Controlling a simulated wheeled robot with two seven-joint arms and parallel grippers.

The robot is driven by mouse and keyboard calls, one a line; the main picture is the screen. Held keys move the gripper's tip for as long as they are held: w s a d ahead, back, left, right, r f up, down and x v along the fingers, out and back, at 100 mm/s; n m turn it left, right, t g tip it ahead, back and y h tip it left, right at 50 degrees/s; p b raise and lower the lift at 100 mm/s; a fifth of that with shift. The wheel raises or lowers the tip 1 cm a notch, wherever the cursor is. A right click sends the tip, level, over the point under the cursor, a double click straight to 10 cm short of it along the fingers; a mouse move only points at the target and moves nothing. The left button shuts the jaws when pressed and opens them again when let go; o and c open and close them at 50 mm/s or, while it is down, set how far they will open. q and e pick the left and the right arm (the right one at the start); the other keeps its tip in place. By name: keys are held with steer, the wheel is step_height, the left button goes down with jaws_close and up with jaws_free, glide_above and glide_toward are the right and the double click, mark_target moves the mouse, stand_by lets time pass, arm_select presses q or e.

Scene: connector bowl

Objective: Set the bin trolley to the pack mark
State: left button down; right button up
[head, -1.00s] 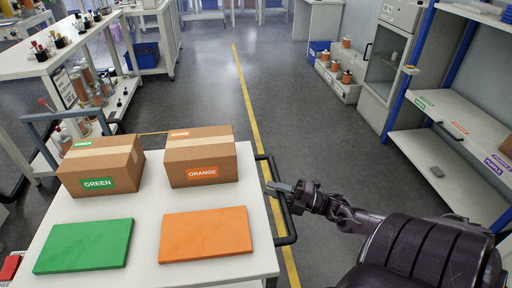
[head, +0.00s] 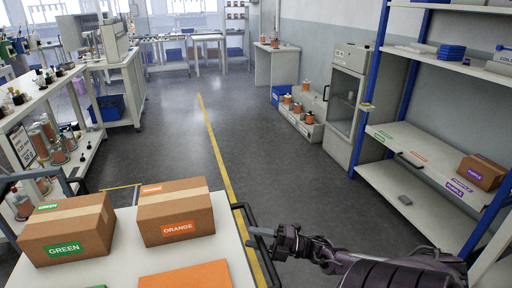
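The bin trolley (head: 221,261) is the white-topped cart at the lower left, cut off by the bottom edge. It carries a cardboard box labelled GREEN (head: 66,227), a box labelled ORANGE (head: 176,211) and an orange pad (head: 186,276); only a sliver of a green pad shows. Its dark handle (head: 238,208) runs along its right side. My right gripper (head: 262,233) is at this handle, its fingers across the bar, and looks shut on it. My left gripper is out of view. A yellow floor line (head: 213,143) runs beside the trolley's right side; I cannot make out a labelled pack mark.
A bench (head: 42,103) with spools and another blue-grey handle (head: 22,180) stand at the left. A blue-posted shelf (head: 423,177) with a PURPLE box (head: 482,172) is at the right. Low spool bins (head: 303,124) and a cabinet (head: 345,107) stand behind. The grey floor between is clear.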

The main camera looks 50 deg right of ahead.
steer(key=shift+a, duration=0.1)
steer(key=shift+s+d+f, duration=0.15)
steer(key=shift+s+d, duration=0.05)
steer(key=shift+s, duration=0.1)
steer(key=v, duration=0.7)
steer(key=shift+b, duration=0.45)
steer(key=shift+d, duration=0.1)
